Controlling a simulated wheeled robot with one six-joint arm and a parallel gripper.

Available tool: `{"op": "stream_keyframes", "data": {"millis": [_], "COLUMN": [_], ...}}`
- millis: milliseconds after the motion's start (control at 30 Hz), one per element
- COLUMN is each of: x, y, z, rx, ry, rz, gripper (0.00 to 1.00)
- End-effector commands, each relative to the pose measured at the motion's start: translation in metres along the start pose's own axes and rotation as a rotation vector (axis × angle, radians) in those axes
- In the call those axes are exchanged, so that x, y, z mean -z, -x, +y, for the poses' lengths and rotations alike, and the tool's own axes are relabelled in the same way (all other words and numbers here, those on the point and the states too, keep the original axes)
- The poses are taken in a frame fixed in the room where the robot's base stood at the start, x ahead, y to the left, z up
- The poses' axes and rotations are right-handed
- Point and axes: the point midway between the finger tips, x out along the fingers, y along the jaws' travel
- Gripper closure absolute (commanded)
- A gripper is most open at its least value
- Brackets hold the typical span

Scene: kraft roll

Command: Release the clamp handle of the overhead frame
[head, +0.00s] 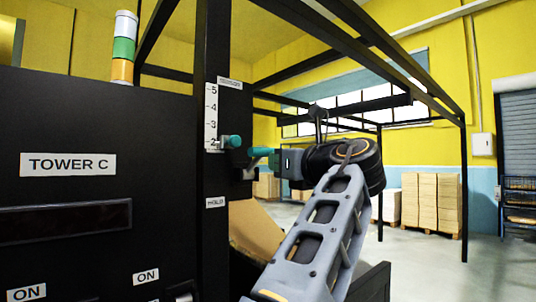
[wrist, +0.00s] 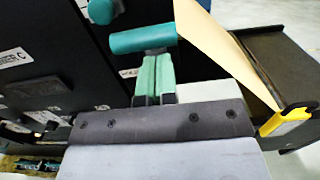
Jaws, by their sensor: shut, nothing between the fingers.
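A teal clamp handle (head: 260,151) shows on the dark post of the overhead frame, right at my gripper. In the wrist view a teal bar (wrist: 143,39) lies crosswise just beyond my fingertips. My gripper (wrist: 154,56) is shut, its green-padded fingers together with nothing between them; it also shows in the head view (head: 268,160). I cannot tell whether the fingertips touch the bar. A second teal knob (head: 231,141) sits by the white number scale (head: 211,118) on the post. The handle's mount is partly hidden by my gripper.
The black Tower C cabinet (head: 95,215) fills the left. A sheet of kraft paper (wrist: 222,45) runs close to the right of my gripper. Dark frame beams (head: 345,45) pass overhead. Stacked boxes (head: 432,200) stand at the back right, with open floor before them.

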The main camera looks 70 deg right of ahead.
Motion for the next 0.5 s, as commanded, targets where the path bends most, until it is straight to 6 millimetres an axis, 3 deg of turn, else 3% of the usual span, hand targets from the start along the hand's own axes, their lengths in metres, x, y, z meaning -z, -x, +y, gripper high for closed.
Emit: {"op": "stream_keyframes", "data": {"millis": [500], "x": [-0.011], "y": [-0.0035], "z": [-0.0017], "rx": [0.006], "ry": [0.0], "rz": [-0.008], "gripper": [1.0]}}
